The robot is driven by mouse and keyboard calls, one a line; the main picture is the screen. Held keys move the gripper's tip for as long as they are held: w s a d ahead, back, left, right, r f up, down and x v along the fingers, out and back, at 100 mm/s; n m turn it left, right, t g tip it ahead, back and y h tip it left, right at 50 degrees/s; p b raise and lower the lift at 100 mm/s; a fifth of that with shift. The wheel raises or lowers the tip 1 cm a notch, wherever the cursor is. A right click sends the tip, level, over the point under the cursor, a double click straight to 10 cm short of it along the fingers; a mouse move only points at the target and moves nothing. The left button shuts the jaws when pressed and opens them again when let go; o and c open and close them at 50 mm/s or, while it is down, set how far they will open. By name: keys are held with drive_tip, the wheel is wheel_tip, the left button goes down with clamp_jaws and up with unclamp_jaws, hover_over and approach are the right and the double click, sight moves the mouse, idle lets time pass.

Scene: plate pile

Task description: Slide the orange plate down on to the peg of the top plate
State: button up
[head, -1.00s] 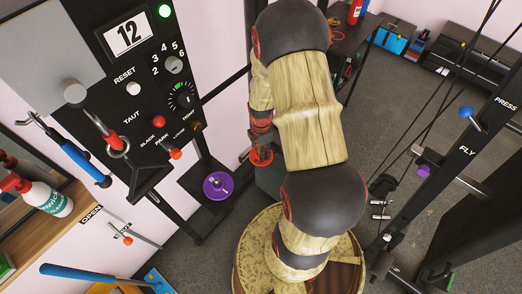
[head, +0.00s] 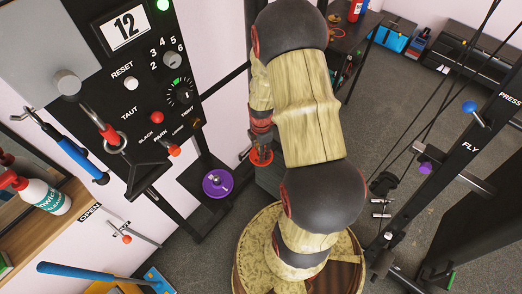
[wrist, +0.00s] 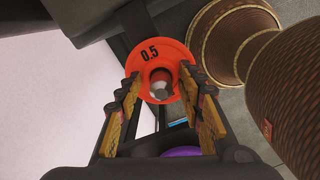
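The orange plate (wrist: 183,78), marked 0.5, lies at the tips of my gripper (wrist: 161,76) in the wrist view, with a raised round hub at its middle. The two fingers stand well apart on either side of the hub and overlap the rim. Whether they press on the plate cannot be told. In the head view the orange plate (head: 261,157) is level, directly below my gripper. The purple plate (head: 211,191) is the top plate, lying flat to the lower left with a short peg (head: 216,181). The orange plate is beside it, not over it. A sliver of purple (wrist: 180,152) shows in the wrist view.
A black control panel (head: 143,75) with knobs and levers stands left of the purple plate. A dark upright and box are close to the orange plate. A black frame with cables (head: 440,180) is at the right. Grey floor (head: 400,90) is open behind.

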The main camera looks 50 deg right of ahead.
drive_tip(key=o, duration=0.3)
drive_tip(key=shift+o, duration=0.2)
wheel_tip(320, 180, up, 12)
idle(0.6)
